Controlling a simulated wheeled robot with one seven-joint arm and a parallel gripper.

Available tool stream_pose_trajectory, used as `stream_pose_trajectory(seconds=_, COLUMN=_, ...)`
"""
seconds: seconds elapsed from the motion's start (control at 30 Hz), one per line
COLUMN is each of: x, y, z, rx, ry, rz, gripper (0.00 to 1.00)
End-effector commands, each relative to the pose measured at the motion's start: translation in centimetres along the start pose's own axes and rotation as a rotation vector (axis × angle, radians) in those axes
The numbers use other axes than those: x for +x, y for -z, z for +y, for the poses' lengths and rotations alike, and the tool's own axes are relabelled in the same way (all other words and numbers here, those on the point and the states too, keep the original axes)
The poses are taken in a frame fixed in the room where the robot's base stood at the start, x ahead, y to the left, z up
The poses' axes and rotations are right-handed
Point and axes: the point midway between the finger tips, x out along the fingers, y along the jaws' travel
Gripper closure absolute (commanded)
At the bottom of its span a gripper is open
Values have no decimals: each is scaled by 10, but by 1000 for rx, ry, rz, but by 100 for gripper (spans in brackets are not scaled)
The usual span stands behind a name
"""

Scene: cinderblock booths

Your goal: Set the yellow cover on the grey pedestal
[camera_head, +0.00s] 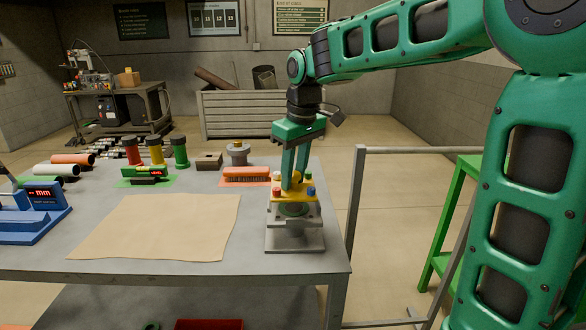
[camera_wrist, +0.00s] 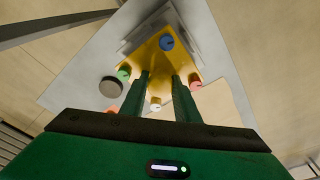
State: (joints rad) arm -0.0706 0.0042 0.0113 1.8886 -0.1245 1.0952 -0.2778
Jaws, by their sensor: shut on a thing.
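The yellow cover (camera_head: 282,196) is a flat plate with several coloured knobs near its corners; it also shows in the wrist view (camera_wrist: 152,66). My gripper (camera_head: 293,186) points down and its green fingers are shut on the middle of the cover. The grey pedestal (camera_head: 294,240) stands at the table's right front corner, directly below the cover. A green round part shows between the cover and the pedestal. I cannot tell whether the cover touches the pedestal or hangs just above it. In the wrist view the pedestal's grey edge (camera_wrist: 140,32) shows past the cover.
A tan sheet (camera_head: 160,225) lies left of the pedestal. Behind it are an orange block (camera_head: 247,174) on a mat, a grey flanged part (camera_head: 237,153) and red, yellow and green spools (camera_head: 156,152). A blue gauge (camera_head: 30,212) stands far left. A metal rail (camera_head: 354,205) runs right of the table.

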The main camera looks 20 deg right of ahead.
Motion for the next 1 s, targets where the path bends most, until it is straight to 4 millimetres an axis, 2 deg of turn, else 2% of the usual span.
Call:
stream_pose_trajectory(seconds=0.5, x=28, y=-4, z=0, rx=-1, ry=-1, rz=2, gripper=100)
stream_pose_trajectory(seconds=1.0, x=31, y=-5, z=0, rx=0, ry=-2, rz=3, gripper=100)
